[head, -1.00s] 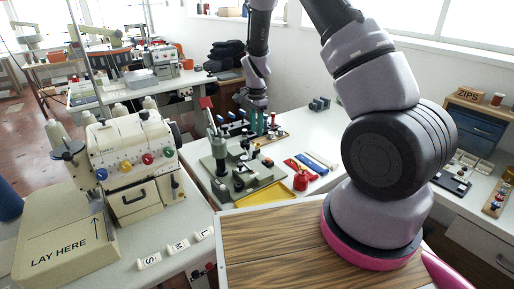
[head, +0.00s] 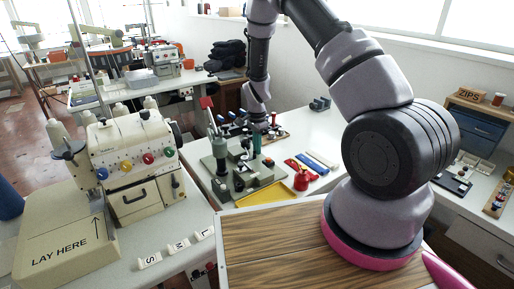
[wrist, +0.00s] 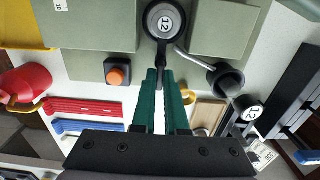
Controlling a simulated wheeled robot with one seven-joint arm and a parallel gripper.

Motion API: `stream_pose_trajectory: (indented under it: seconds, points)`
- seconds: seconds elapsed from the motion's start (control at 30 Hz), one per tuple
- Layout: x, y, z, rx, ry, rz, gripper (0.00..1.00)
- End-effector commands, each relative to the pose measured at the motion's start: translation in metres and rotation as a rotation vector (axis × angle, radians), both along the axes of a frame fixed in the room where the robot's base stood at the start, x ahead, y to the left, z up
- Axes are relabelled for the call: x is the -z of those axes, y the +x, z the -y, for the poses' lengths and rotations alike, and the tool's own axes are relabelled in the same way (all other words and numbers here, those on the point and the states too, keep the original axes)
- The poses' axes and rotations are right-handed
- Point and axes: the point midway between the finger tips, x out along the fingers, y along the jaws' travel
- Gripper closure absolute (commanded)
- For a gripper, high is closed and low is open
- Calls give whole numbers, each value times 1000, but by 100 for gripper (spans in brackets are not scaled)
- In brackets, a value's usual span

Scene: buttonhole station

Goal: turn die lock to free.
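The green press station (head: 243,185) stands on the white table, with its round cap marked 12 (wrist: 165,19) at the top of the wrist view. A short dark bar (wrist: 160,55) runs from under this cap down to my fingertips. I cannot tell whether this bar is the die lock. A bent metal rod with a black knob (wrist: 225,77) reaches right from the cap. My gripper (wrist: 159,75) has green fingers close together with a narrow gap, their tips at the bar. Whether they grip it is unclear.
An orange button on a black box (wrist: 117,74) is left of my fingers. A red pot (head: 302,181), a yellow tray (head: 268,197) and red and blue strips (head: 318,160) lie nearby. A second cap (wrist: 250,110) stands on the right. A sewing machine (head: 133,160) is at left.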

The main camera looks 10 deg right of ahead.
Motion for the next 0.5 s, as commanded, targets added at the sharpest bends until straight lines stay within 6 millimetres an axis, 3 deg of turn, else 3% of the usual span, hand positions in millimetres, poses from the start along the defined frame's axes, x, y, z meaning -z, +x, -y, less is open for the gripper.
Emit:
stream_pose_trajectory:
  seconds: [0.5]
  points:
    - [0,1,0,-77,0,1,100]
